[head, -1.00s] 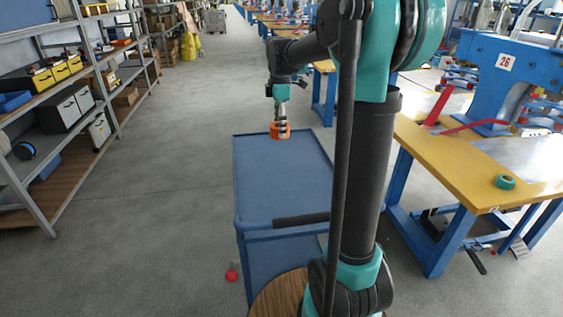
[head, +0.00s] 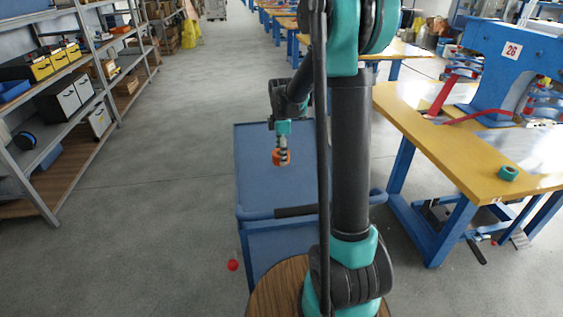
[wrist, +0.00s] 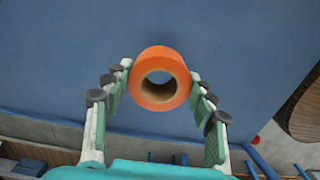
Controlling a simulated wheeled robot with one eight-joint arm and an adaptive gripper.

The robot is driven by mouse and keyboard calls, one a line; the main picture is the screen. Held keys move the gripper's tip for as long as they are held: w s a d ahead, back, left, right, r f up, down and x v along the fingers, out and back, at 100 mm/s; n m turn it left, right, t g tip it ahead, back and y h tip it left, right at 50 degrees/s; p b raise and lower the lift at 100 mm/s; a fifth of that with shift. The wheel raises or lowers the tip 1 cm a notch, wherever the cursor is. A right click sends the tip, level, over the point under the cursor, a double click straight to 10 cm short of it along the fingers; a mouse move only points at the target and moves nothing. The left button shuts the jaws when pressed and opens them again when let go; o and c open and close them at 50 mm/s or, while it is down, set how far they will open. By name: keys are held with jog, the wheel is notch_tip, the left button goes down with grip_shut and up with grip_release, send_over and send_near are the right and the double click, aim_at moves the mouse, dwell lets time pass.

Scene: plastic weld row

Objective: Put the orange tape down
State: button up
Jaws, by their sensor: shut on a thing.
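The orange tape (head: 277,157) is a roll held in my gripper (head: 284,160) over the blue cart top (head: 256,190). In the wrist view the tape (wrist: 184,91) sits between the two fingers of my gripper (wrist: 160,88), its brown core hole facing the camera. The fingers are shut on its sides. The blue surface (wrist: 60,60) lies behind it. I cannot tell whether the tape touches the cart top or hangs a little above it.
A yellow-topped workbench (head: 440,145) with a blue machine (head: 512,70) and a teal tape roll (head: 508,173) stands at the right. Grey shelves (head: 75,100) line the left. A red ball (head: 233,265) lies on the floor. The visible cart top around the tape is clear.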

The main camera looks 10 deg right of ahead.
aim_at(282, 169)
jog(key=shift+f, duration=1.9)
jog(key=shift+f, duration=0.1)
jog(key=o, duration=1.2)
notch_tip(282, 169, up, 12)
